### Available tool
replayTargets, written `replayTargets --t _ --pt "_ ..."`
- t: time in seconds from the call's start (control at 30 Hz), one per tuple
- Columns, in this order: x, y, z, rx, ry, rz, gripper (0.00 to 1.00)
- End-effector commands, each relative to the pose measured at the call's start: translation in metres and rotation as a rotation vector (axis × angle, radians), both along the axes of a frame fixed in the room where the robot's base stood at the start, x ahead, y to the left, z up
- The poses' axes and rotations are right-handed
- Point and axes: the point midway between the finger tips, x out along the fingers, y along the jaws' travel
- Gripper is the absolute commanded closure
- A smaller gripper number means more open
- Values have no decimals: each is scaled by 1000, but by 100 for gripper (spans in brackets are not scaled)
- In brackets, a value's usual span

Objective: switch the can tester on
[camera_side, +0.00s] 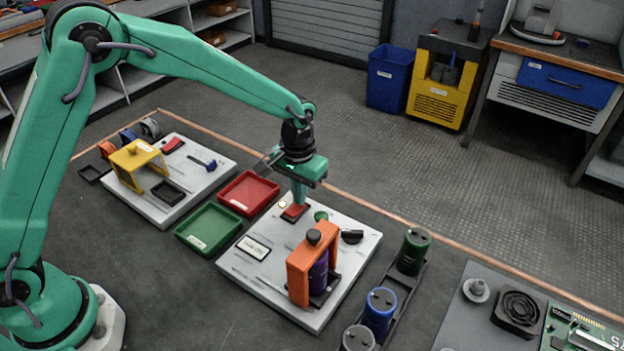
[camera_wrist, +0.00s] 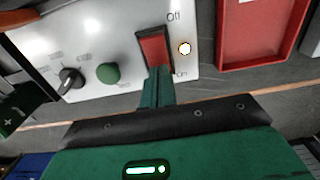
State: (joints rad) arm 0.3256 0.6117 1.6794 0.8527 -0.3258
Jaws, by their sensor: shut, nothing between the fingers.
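The can tester is a light grey panel (camera_side: 262,285) with an orange frame (camera_side: 299,268) around a purple can (camera_side: 318,277). Its red rocker switch (camera_side: 294,212) sits at the panel's far edge. In the wrist view the red rocker (camera_wrist: 154,48) lies between the labels "Off" and "On", with a small bright white round spot (camera_wrist: 184,48) beside it. My gripper (camera_side: 297,205) is shut and empty, pointing down at the switch. In the wrist view its fingertips (camera_wrist: 157,76) are at the rocker's "On" end and hide part of it; whether they press cannot be told.
A green button (camera_side: 321,216) and a black knob (camera_side: 352,237) are beside the switch. Red (camera_side: 248,193) and green (camera_side: 209,228) trays lie left of the panel. A rack (camera_side: 395,290) with several cans stands to the right. Another panel (camera_side: 211,160) with a yellow frame is further left.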

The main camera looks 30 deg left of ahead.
Motion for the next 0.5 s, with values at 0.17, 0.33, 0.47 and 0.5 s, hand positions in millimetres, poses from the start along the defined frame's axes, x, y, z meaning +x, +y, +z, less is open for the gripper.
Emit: replayTargets --t 0.17,0.33,0.47,0.5 --pt "1 0 11 -1 -3 0 100" --pt "1 0 21 -1 -3 0 100" --pt "1 0 28 -1 -3 0 100" --pt "1 0 30 -1 -2 0 100"
